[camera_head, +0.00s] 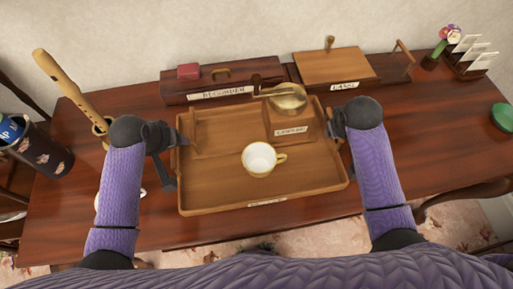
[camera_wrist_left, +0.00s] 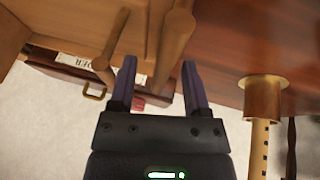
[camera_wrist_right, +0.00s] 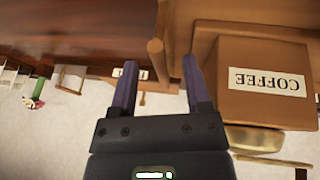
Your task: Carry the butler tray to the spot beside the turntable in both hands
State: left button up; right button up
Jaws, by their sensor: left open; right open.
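The wooden butler tray (camera_head: 225,195) rests on the dark wooden table, with a raised handle at each end. It carries a white cup with a gold handle (camera_head: 258,159) and a coffee grinder with a brass bowl (camera_head: 289,97); its COFFEE label shows in the right wrist view (camera_wrist_right: 267,82). My left gripper (camera_head: 172,142) is open at the tray's left end; a wooden handle bar (camera_wrist_left: 173,45) lies between its fingers. My right gripper (camera_head: 336,127) is open at the right end, with a handle bar (camera_wrist_right: 156,52) between its fingers. I cannot make out a turntable.
Behind the tray stand a long dark labelled case (camera_head: 223,82) with a red box (camera_head: 188,71) on it and a wooden lidded box (camera_head: 333,66). A recorder (camera_head: 67,82) stands upright at left. A letter rack (camera_head: 470,58) and green object (camera_head: 503,117) are right. Table right of the tray is clear.

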pick_arm(q)
jog(key=shift+x, duration=1.1)
pick_arm(e)
jog(key=shift+x, duration=1.1)
pick_arm(q)
grip_shut()
pick_arm(e)
grip_shut()
pick_arm(q)
jog(key=shift+r, duration=0.15)
pick_arm(e)
jog(key=shift+r, duration=0.1)
